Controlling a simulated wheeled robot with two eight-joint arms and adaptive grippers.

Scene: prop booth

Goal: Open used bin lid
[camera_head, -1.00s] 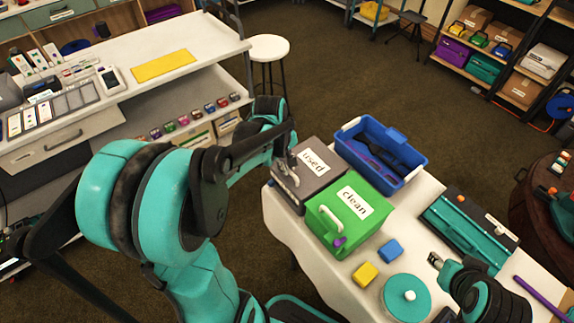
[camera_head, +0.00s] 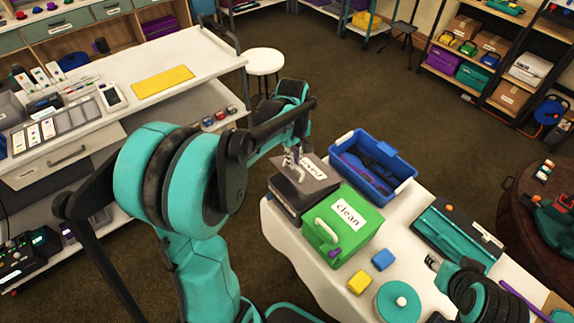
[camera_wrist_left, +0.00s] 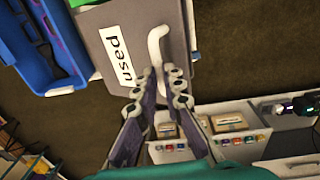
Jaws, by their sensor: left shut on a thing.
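The used bin (camera_head: 283,207) is a dark grey box at the far left corner of the white-covered table. Its grey lid (camera_head: 322,184) is tilted up, and its "used" label looks foreshortened in the head view. In the left wrist view the lid (camera_wrist_left: 115,20) carries the label and a white handle (camera_wrist_left: 157,42). My left gripper (camera_head: 292,158) is at the lid's handle; in the left wrist view its fingers (camera_wrist_left: 163,75) are shut on it. My right gripper (camera_head: 432,263) is small, low at the right; its jaw opening is unclear.
A green "clean" bin (camera_head: 325,238) stands right beside the used bin. A blue tote (camera_head: 400,182) is behind them. Blue (camera_head: 383,260) and yellow (camera_head: 359,282) blocks and a teal round lid (camera_head: 385,303) lie in front. A teal toolbox (camera_head: 450,235) is at the right.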

